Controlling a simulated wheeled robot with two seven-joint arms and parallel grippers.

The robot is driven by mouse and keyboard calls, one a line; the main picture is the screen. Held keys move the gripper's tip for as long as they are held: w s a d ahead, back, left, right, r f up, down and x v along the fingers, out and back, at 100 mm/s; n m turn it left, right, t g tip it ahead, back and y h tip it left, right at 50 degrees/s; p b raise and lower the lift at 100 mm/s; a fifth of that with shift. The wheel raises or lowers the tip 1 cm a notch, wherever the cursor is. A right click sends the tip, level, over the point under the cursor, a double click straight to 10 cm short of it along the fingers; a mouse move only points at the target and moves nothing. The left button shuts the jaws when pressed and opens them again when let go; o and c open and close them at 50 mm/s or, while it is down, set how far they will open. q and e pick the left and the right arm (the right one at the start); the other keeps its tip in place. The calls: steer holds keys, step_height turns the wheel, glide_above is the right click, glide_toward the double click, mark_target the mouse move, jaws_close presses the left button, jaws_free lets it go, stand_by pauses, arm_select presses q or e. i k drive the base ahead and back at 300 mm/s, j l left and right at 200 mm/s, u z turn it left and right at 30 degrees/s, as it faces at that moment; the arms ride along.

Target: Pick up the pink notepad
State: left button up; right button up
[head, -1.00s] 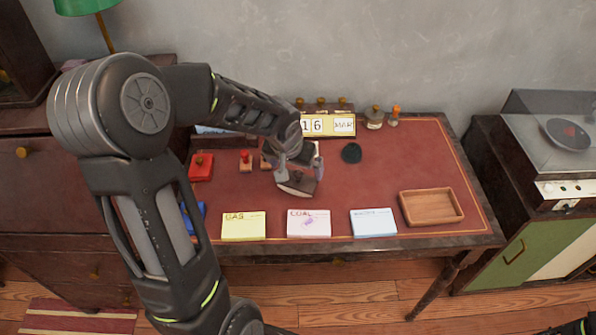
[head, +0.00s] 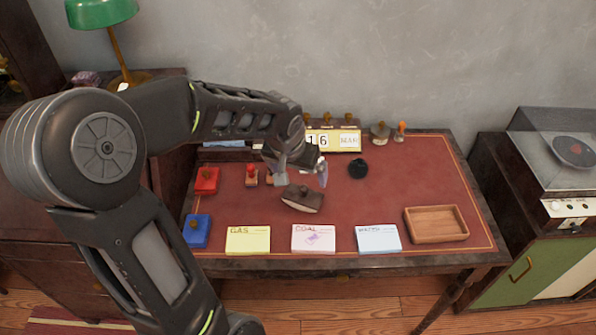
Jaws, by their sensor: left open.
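The pink notepad (head: 314,240), marked COAL with a small purple print on it, lies flat near the desk's front edge, between a yellow GAS notepad (head: 248,241) and a pale blue WATER notepad (head: 378,240). My left gripper (head: 302,174) is open, over the back middle of the desk, behind the pink notepad and apart from it. A dark rocker-shaped blotter (head: 302,199) is just in front of the fingers; nothing shows held between them. My right gripper is not in view.
A red box (head: 206,180), a blue box (head: 197,231) and a small red-topped stamp (head: 252,177) stand at the left. A wooden tray (head: 436,224) is at the right. A dark round object (head: 358,169) and a date display (head: 334,139) are behind. The right-middle desk is clear.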

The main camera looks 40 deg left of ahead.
mark_target(314, 240)
steer(key=k+j+z, duration=0.15)
steer(key=j+z, duration=0.25)
steer(key=k+j+z, duration=0.25)
steer(key=j+z, duration=0.15)
steer(key=k+j+z, duration=0.25)
steer(key=z, duration=0.15)
